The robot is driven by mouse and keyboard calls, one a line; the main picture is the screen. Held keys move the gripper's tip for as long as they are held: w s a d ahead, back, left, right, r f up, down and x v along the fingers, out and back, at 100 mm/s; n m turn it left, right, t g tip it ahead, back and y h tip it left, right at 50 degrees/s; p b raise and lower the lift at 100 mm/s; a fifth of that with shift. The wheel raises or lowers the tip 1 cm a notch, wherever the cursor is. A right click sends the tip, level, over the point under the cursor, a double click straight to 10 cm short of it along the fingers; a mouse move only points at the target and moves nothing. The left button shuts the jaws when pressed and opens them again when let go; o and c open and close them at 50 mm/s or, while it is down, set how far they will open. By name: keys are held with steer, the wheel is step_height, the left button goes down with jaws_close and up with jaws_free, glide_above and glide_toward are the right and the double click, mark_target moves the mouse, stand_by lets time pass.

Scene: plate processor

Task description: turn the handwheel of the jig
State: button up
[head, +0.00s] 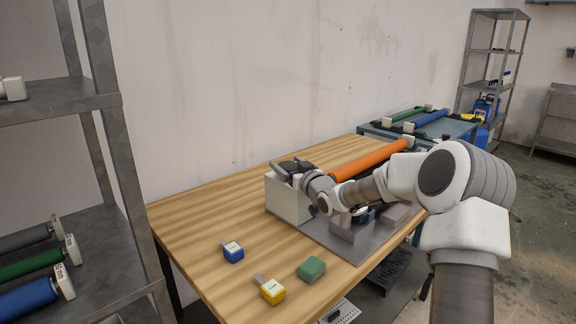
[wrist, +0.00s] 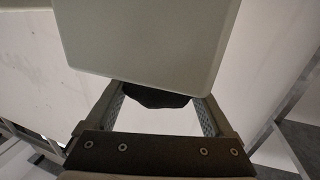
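The jig stands on a grey base plate (head: 345,240) on the wooden table, with an orange roller (head: 368,160) lying along it. At its left end is a pale box-shaped block (head: 287,200). My gripper (head: 290,168) is at the top of this block. In the wrist view the pale block (wrist: 150,40) fills the top, and a dark rounded part (wrist: 155,98), which looks like the handwheel, shows below its edge. My gripper's fingers (wrist: 161,96) are spread apart on either side of this dark part. Most of the handwheel is hidden by the block and my gripper.
A blue-tagged block (head: 233,252), a yellow block (head: 272,291) and a green block (head: 311,269) lie at the table's front. A metal shelf (head: 70,100) with rollers stands at left. More rollers lie on a rack (head: 455,128) behind. The table's left part is clear.

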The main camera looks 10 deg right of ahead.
steer(key=shift+c, duration=1.2)
steer(key=shift+a+f+m+h+b, duration=0.1)
steer(key=shift+f+m+h+b, duration=0.2)
steer(key=shift+b, duration=0.75)
steer(key=shift+h+b, duration=0.4)
steer(key=shift+b, duration=0.1)
